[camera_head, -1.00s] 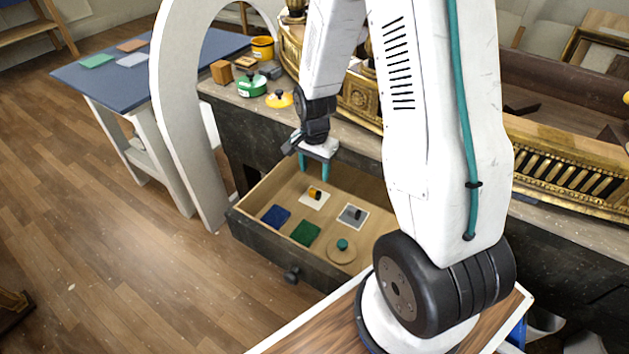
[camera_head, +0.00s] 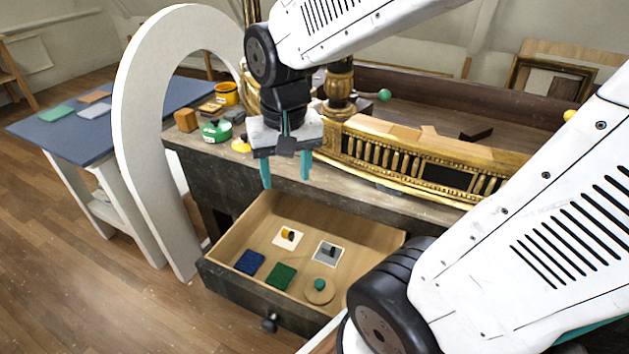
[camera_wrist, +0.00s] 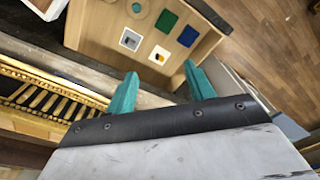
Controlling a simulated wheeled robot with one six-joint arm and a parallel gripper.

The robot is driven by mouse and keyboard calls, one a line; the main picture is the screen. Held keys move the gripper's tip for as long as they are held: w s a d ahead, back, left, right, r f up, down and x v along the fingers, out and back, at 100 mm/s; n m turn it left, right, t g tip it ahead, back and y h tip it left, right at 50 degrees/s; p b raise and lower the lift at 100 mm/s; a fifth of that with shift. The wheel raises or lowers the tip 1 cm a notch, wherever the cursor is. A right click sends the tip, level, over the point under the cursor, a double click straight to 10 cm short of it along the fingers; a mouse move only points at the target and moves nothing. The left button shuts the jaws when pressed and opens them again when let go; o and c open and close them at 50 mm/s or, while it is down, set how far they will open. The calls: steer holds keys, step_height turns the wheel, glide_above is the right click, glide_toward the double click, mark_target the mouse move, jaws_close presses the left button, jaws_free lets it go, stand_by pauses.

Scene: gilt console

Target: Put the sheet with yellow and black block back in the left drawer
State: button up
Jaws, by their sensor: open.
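The sheet with the yellow and black block (camera_head: 288,237) lies flat inside the open drawer (camera_head: 225,289), towards its back left. It also shows in the wrist view (camera_wrist: 159,55) as a white sheet with a small yellow and dark block on it. My gripper (camera_head: 286,182) is open and empty. It hangs above the drawer, well clear of the sheet, in front of the worktop edge. Its two teal fingers also show apart in the wrist view (camera_wrist: 160,90).
The drawer also holds a sheet with a grey block (camera_head: 327,254), a blue square (camera_head: 249,262), a green square (camera_head: 281,276) and a round wooden disc with a green knob (camera_head: 319,290). A gilt console piece (camera_head: 430,160) stands on the worktop. A white arch (camera_head: 140,120) stands at left.

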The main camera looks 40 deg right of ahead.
steer(key=s+a+r+n, duration=0.2)
steer(key=s+r+n, duration=0.2)
steer(key=s, duration=0.6)
steer(key=shift+a+r+n, duration=0.15)
steer(key=shift+r+n, duration=0.15)
steer(key=shift+t, duration=0.3)
